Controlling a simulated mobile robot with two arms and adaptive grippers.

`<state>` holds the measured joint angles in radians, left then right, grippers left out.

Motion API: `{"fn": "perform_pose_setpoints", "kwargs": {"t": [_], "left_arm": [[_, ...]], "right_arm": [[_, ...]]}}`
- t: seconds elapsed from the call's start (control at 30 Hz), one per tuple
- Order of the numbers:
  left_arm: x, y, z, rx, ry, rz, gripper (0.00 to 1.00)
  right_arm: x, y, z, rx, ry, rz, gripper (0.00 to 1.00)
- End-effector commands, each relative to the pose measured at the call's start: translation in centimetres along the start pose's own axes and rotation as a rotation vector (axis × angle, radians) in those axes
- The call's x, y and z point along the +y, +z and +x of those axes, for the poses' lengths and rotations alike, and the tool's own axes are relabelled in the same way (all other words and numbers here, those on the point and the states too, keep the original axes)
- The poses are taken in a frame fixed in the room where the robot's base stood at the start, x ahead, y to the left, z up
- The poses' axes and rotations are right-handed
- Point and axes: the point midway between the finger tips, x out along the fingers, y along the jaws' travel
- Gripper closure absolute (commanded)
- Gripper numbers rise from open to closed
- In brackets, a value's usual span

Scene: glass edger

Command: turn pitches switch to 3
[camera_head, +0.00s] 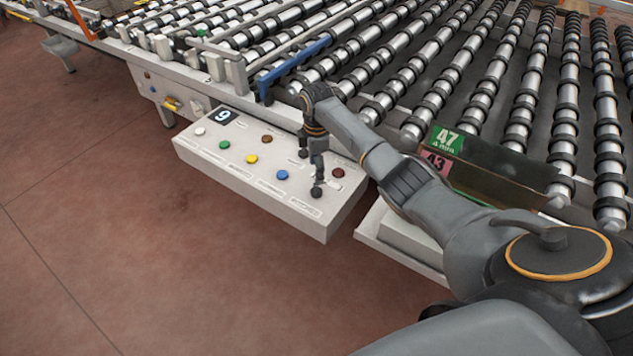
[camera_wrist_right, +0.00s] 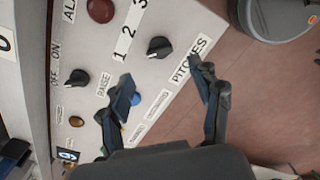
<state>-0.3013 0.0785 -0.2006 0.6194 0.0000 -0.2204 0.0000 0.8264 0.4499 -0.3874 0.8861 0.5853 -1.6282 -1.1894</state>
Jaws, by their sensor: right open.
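The pitches switch (camera_wrist_right: 159,47) is a black rotary knob on the white control panel (camera_wrist_right: 185,22). In the right wrist view it sits between the digits 1 2 3 and the PITCHES label (camera_wrist_right: 190,58). I cannot read its pointer position clearly. My right gripper (camera_wrist_right: 160,76) is open, its two fingers apart, with the knob just beyond the gap between the tips and nothing held. In the head view the right gripper (camera_head: 312,170) is over the right end of the control box (camera_head: 235,172), partly covering the switches there. My left gripper is not in view.
A second black knob (camera_wrist_right: 77,79) by OFF ON and a red button (camera_wrist_right: 101,10) are on the panel. Yellow (camera_head: 251,159) and blue (camera_head: 283,174) buttons lie left of the gripper. The roller conveyor (camera_head: 440,70) is behind; open floor (camera_head: 120,260) is in front.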

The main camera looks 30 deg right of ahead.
Motion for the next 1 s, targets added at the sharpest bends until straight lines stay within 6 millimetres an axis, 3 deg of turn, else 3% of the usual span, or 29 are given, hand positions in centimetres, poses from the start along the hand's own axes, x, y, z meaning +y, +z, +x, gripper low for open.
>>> {"fn": "perform_pose_setpoints", "kwargs": {"t": [0.1, 0.3, 0.5, 0.8, 1.0], "left_arm": [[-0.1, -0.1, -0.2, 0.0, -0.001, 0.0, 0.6], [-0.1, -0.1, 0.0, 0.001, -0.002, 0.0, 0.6], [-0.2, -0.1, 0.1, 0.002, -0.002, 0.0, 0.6], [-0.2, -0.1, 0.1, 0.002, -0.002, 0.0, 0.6], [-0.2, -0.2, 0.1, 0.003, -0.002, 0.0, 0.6]], "right_arm": [[-0.1, 0.0, 2.6, -0.001, -0.003, 0.0, 0.36], [0.0, 0.0, 5.8, -0.001, -0.001, 0.001, 0.36], [0.0, 0.0, 7.1, -0.001, 0.001, 0.0, 0.36], [0.0, 0.0, 7.2, 0.0, 0.002, -0.001, 0.36], [0.0, 0.0, 7.2, 0.0, 0.002, 0.0, 0.77]]}}
